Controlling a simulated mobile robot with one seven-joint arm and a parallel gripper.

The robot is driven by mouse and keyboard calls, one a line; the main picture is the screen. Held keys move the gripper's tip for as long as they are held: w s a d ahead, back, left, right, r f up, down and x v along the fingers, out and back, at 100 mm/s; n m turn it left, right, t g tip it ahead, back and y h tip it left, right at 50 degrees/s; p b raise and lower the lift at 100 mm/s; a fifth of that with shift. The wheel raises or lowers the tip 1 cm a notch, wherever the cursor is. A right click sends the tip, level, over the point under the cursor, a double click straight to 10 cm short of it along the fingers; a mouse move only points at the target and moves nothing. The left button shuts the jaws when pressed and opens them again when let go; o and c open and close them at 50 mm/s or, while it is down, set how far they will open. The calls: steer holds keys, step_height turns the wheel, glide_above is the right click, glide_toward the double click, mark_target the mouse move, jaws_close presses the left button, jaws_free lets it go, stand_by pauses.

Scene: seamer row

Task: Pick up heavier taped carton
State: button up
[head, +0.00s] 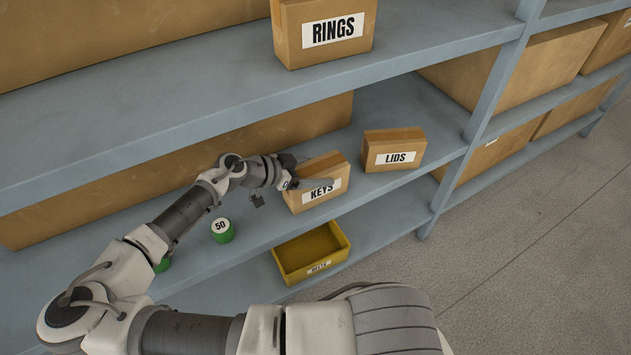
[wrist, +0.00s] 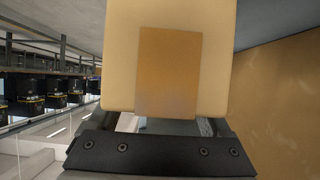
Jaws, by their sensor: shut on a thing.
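A small carton labelled KEYS (head: 313,169) sits tilted at the middle shelf in the head view. My gripper (head: 308,186) reaches it from the left and is shut on it, with a finger lying across its front above the label. In the wrist view the carton (wrist: 117,60) fills the top middle, close against the gripper, with a darker tape-like patch on its face. A second carton labelled LIDS (head: 394,150) stands upright to the right on the same shelf, apart from the gripper. I cannot tell by sight which carton is heavier.
A carton labelled RINGS (head: 324,31) stands on the shelf above. A green cylinder marked 50 (head: 222,230) stands left of the KEYS carton. An open, empty yellow bin (head: 343,246) is on the lower shelf. A shelf post (head: 484,105) rises right of LIDS. Large cartons line the back.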

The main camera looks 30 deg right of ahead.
jaws_close()
steer(key=shift+r, duration=0.1)
steer(key=shift+r, duration=0.1)
steer(key=shift+s+r+p, duration=0.2)
steer(key=shift+r+p, duration=0.25)
steer(key=shift+r, duration=0.05)
step_height(320, 180, up, 6)
steer(key=shift+r+p, duration=0.2)
steer(key=shift+p, duration=0.9)
steer(key=s+p, duration=1)
steer(key=s, duration=0.9)
steer(key=shift+s+d+f, duration=0.3)
steer(key=shift+d, duration=0.05)
